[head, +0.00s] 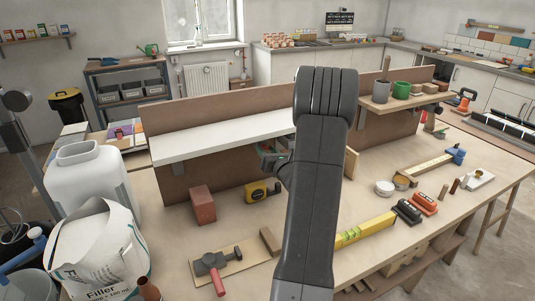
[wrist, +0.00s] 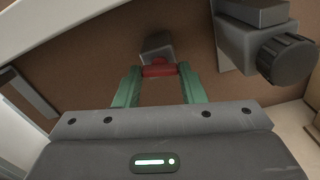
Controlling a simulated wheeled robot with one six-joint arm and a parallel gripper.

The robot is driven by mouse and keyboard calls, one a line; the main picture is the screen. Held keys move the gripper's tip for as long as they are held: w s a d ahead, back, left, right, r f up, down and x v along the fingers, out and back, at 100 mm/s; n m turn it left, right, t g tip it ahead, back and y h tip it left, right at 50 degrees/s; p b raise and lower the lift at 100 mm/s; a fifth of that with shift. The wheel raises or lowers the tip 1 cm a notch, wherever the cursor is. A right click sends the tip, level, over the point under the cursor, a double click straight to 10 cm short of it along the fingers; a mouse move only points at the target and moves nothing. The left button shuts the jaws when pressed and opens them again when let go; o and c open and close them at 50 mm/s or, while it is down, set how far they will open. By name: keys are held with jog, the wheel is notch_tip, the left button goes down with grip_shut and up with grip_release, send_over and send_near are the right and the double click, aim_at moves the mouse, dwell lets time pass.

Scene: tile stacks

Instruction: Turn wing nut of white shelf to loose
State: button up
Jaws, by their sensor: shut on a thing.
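The white shelf (head: 215,138) is fixed along a brown back panel on the workbench. Its pale edge (wrist: 62,30) crosses the upper left of the wrist view. Below it, a small red wing nut (wrist: 159,71) sits in front of a grey block (wrist: 156,47) on the brown panel. My gripper (wrist: 159,73) has its two green fingers on either side of the wing nut and is shut on it. The wing lies about level across the picture. In the head view my gripper (head: 270,160) is just under the shelf's right part, and my arm hides much of it and the wing nut.
A grey block with a dark round knob (wrist: 286,60) stands close right of my gripper in the wrist view. On the bench are a reddish brick (head: 202,205), a yellow tape measure (head: 256,193) and a yellow level (head: 365,229). A white canister (head: 90,185) stands left.

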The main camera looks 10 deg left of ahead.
jog(key=n+b, duration=0.1)
jog(key=b, duration=0.2)
jog(key=shift+f+n+b, duration=0.1)
jog(key=shift+n+b, duration=0.2)
jog(key=shift+n, duration=0.1)
jog(key=o, duration=1)
jog(key=b+v, duration=0.2)
jog(key=v, duration=1.2)
